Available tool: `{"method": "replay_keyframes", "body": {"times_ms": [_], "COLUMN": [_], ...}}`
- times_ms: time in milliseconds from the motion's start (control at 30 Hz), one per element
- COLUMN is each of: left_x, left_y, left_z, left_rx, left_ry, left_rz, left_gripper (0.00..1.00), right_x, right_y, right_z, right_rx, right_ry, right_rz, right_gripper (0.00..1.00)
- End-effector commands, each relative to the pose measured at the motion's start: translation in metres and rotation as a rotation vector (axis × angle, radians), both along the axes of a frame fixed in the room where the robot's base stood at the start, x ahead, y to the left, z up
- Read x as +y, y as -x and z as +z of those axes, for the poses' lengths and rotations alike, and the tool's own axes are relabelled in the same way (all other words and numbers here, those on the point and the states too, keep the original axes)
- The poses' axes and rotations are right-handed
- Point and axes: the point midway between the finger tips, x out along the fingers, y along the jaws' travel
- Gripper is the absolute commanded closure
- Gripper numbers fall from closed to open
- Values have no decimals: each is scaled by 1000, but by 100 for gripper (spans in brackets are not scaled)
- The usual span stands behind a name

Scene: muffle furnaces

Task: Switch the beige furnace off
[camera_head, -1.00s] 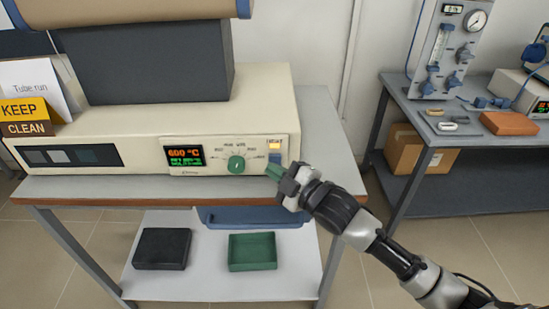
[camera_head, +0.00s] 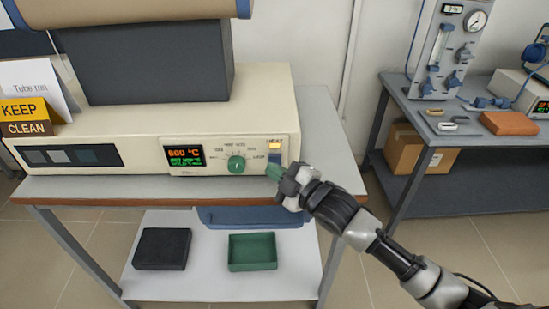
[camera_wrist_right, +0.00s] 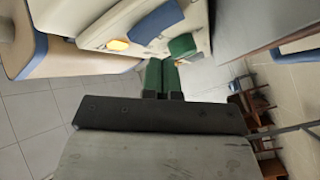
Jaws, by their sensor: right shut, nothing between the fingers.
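The beige furnace (camera_head: 140,125) stands on a small table at the left. Its control panel has a display (camera_head: 184,157) reading about 600 °C, a green knob (camera_head: 236,164), a lit amber lamp (camera_head: 274,145) and a blue switch (camera_head: 274,158) below the lamp. My right gripper (camera_head: 274,171) is shut and empty, with its green fingertips at the switch's lower edge. In the right wrist view the shut fingers (camera_wrist_right: 162,66) point at the panel, close to the blue switch (camera_wrist_right: 157,20), with the lit lamp (camera_wrist_right: 118,45) and green knob (camera_wrist_right: 183,46) nearby. Contact is unclear. My left gripper is out of view.
The table edge (camera_head: 180,200) runs just below the panel. A black box (camera_head: 162,248) and a green tray (camera_head: 252,252) sit on the lower shelf. A second bench (camera_head: 470,132) with instruments stands at the right, with a cardboard box (camera_head: 410,150) under it.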

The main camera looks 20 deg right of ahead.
Motion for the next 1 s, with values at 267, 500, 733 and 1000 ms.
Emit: {"method": "replay_keyframes", "body": {"times_ms": [267, 500, 733, 1000], "left_x": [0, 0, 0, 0], "left_y": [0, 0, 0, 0], "left_z": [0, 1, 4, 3], "left_rx": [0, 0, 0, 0], "left_ry": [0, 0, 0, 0], "left_rz": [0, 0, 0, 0], "left_gripper": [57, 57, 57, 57], "right_x": [0, -1, -3, -2], "right_y": [0, -2, -8, -8], "right_z": [0, 1, 2, 1], "right_rx": [0, 0, 0, 0], "right_ry": [0, 1, 1, 0], "right_rz": [0, 0, 0, 0], "right_gripper": [100, 100, 100, 100]}}
